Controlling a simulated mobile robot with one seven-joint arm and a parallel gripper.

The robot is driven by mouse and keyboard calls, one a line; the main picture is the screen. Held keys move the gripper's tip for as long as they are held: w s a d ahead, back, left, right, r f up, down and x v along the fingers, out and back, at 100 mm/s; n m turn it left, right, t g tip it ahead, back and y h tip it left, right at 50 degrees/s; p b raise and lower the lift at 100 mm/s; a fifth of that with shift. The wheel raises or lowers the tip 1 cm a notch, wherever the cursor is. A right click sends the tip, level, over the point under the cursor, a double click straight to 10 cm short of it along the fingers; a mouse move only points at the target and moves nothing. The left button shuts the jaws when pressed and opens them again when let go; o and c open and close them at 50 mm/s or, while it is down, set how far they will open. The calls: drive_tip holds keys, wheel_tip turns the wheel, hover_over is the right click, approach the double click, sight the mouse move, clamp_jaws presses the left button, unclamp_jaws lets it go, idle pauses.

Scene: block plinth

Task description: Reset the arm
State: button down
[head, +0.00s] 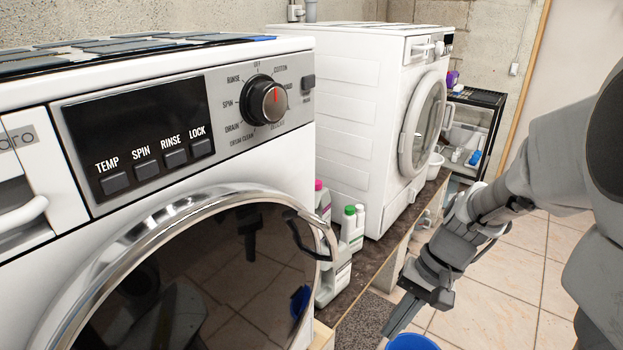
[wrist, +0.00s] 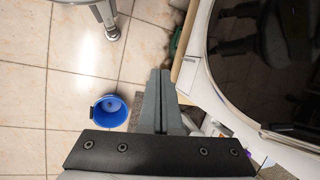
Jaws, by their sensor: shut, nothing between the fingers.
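My gripper (head: 390,328) hangs at the lower right of the head view, pointing down, in front of the washing machines and clear of them. Its fingers also show in the wrist view (wrist: 160,78), pressed together with nothing between them. My arm reaches in from the right edge of the head view. The near washing machine (head: 230,170) has a round dark door that looks closed, with a handle at its right side. Part of that door also shows at the right of the wrist view.
A blue bucket (wrist: 109,110) stands on the tiled floor below my gripper. Bottles (head: 350,228) stand on the dark plinth (head: 388,240) between the near machine and a second washing machine (head: 360,110). A black shelf cart (head: 475,120) is at the back. Open floor lies to the right.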

drive_tip(key=s+r+n+t+h, duration=0.2)
drive_tip(key=s+r+n+t, duration=0.15)
drive_tip(key=r, duration=0.35)
drive_tip(key=s+r+n+t+h, duration=0.2)
drive_tip(key=s+r+t, duration=0.15)
drive_tip(key=r, duration=0.35)
wheel_tip(320, 180, up, 21)
drive_tip(key=p, duration=2)
drive_tip(key=shift+s+f+p, duration=0.2)
drive_tip(key=shift+s+p, duration=0.15)
drive_tip(key=shift+p, duration=0.05)
drive_tip(key=shift+m, duration=0.25)
